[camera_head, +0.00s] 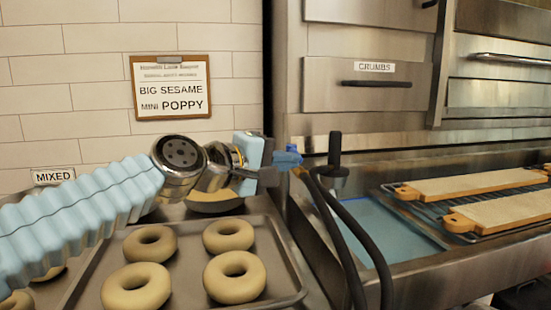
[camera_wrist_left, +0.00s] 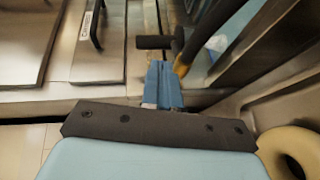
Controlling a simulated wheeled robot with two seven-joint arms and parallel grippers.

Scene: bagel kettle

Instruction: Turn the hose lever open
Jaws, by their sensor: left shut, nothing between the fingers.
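The hose has a brass fitting (camera_head: 297,171) and black tubes (camera_head: 352,235). A black upright handle (camera_head: 335,149) on a round collar stands just right of the fitting and looks like the lever. In the left wrist view this handle (camera_wrist_left: 154,42) lies sideways beyond my fingertips, beside the hose (camera_wrist_left: 208,32) and a brass part (camera_wrist_left: 183,68). My left gripper (camera_head: 288,157) is shut and empty. Its blue fingertips (camera_wrist_left: 163,85) are close to the brass part; whether they touch it I cannot tell. My right gripper is not in view.
A metal tray (camera_head: 190,302) with several bagels lies below my left arm. A steel basin (camera_head: 385,215) with blue water is at the right. Wooden boards (camera_head: 480,183) rest on a rack over it. Steel drawers (camera_head: 370,85) stand behind.

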